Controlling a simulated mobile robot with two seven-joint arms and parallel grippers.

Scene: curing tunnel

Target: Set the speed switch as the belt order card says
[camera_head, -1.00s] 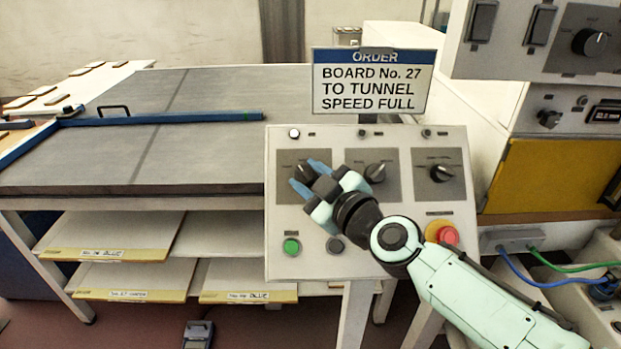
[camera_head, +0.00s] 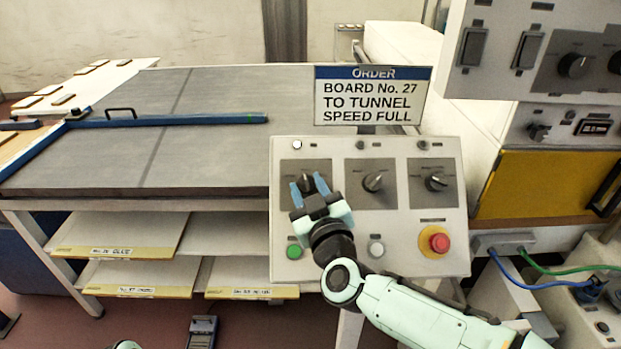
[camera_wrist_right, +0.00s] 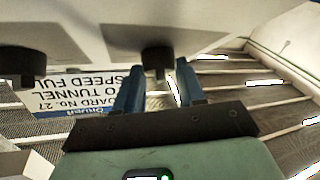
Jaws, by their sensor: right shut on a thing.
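The order card (camera_head: 372,97) reads BOARD No. 27 TO TUNNEL SPEED FULL; it shows upside down in the right wrist view (camera_wrist_right: 85,92). Below it stands a sloped control panel (camera_head: 370,228) with three black rotary knobs: a left knob (camera_head: 307,181), a middle knob (camera_head: 373,182) and a right knob (camera_head: 436,182). Their small labels are unreadable, so I cannot tell which is the speed switch. My right gripper (camera_head: 309,188) is shut on the left knob, its blue fingers on either side. That knob also shows between the fingers in the wrist view (camera_wrist_right: 158,58). My left gripper is not in view.
The panel also has a green button (camera_head: 294,252), a pale button (camera_head: 376,249) and a red stop button (camera_head: 436,241). A wide grey belt table (camera_head: 190,130) lies left, with labelled boards on shelves below. A switch cabinet (camera_head: 540,45) stands at the upper right.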

